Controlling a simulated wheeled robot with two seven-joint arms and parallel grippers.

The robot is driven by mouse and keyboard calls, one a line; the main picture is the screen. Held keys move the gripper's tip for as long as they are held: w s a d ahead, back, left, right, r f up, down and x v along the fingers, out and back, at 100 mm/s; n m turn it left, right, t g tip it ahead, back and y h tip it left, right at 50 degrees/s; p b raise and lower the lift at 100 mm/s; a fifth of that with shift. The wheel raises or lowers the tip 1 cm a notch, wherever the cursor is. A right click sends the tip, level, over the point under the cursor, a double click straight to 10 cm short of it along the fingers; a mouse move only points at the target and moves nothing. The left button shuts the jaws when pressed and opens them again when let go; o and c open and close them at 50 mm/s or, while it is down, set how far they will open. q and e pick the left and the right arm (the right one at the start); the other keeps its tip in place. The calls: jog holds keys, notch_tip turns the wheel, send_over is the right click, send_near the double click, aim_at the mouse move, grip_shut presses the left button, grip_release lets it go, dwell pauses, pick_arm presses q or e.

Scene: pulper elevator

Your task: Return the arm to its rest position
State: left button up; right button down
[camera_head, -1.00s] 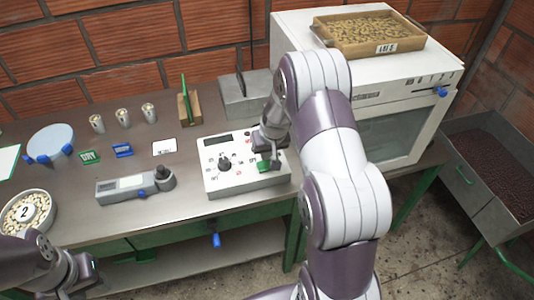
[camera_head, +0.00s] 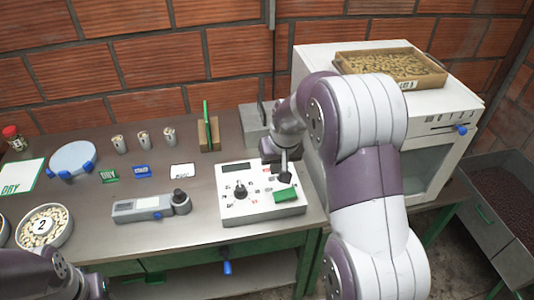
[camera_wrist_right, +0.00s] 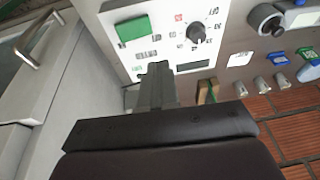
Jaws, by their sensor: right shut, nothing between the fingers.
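My right gripper (camera_head: 284,172) is shut and empty, just above the right part of the white control box (camera_head: 235,208). It also shows in the right wrist view (camera_wrist_right: 155,78), pointing at the box's edge. The box has a black knob (camera_head: 240,190), a small dark display and a green button (camera_head: 285,194), which lies in front of the fingertips in the head view. The right arm reaches in from the lower right.
A white oven-like cabinet (camera_head: 432,128) with a tray of beans (camera_head: 395,84) stands close to the right arm. A grey handheld meter (camera_head: 140,207), several small metal cups (camera_head: 143,138) and a bowl marked 2 (camera_head: 62,237) are on the table. A dark-filled bin (camera_head: 487,225) is at right.

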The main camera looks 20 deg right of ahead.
pick_arm(q)
jog(key=shift+w, duration=0.1)
pick_arm(e)
jog(key=s+a+f+n+g, duration=0.1)
jog(key=s+a, duration=0.3)
jog(key=s, duration=0.4)
jog(key=s+a+f+n+g, duration=0.1)
jog(key=s+a, duration=0.4)
jog(key=s, duration=0.4)
jog(key=shift+s+n, duration=0.25)
jog(key=shift+n, duration=0.15)
jog(key=shift+s+a+r, duration=0.15)
jog(key=shift+a, duration=0.05)
pick_arm(q)
jog(key=shift+o, duration=0.3)
